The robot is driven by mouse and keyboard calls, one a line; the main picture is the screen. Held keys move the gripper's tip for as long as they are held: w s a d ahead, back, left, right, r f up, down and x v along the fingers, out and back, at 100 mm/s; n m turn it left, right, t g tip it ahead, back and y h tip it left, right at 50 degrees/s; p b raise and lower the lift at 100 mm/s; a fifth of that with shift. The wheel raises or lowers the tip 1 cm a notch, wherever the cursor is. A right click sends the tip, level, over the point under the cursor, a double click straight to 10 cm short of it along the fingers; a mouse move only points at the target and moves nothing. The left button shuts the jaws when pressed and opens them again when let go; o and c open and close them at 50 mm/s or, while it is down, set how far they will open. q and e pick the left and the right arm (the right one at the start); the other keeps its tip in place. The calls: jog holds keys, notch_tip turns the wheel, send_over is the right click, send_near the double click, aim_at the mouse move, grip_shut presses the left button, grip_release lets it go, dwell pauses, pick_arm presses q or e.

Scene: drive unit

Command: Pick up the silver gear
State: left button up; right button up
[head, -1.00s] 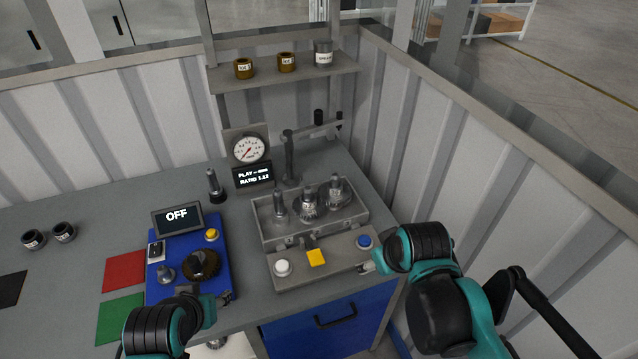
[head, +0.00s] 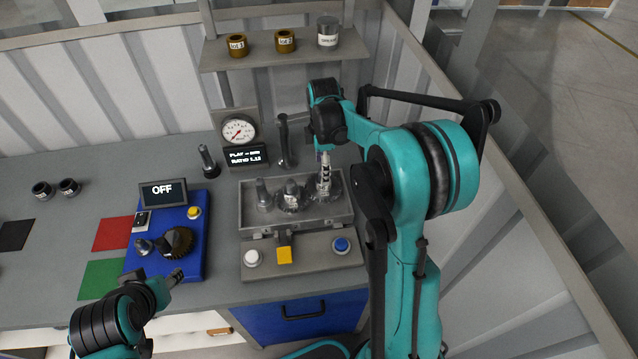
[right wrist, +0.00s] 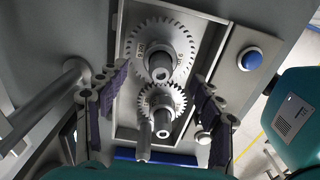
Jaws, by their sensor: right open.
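Silver-grey toothed gears stand on posts in a grey open box. The right wrist view shows a larger gear (right wrist: 160,45) and a smaller gear (right wrist: 160,100); in the head view the middle gear (head: 290,197) is clear and the right one is partly covered by my gripper. I cannot tell which one is meant by the silver gear. My right gripper (head: 323,160) is over the right part of the box, with its open fingers on either side of the gears in the wrist view and nothing held. My left gripper (head: 176,278) is near the blue unit's front edge; its jaws are unclear.
The grey box (head: 345,212) has a panel with white, yellow and blue buttons in front. A lever post (head: 283,140) and a gauge (head: 239,131) stand behind. The blue unit (head: 195,235) carries a dark gear (head: 178,241).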

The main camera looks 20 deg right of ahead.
notch_tip(320, 180, down, 6)
jog(key=shift+d+f+b, duration=0.15)
jog(key=shift+f+b, duration=0.1)
jog(key=shift+b, duration=0.6)
jog(key=shift+s+r, duration=0.1)
jog(key=shift+c, duration=1.3)
jog(key=c, duration=0.9)
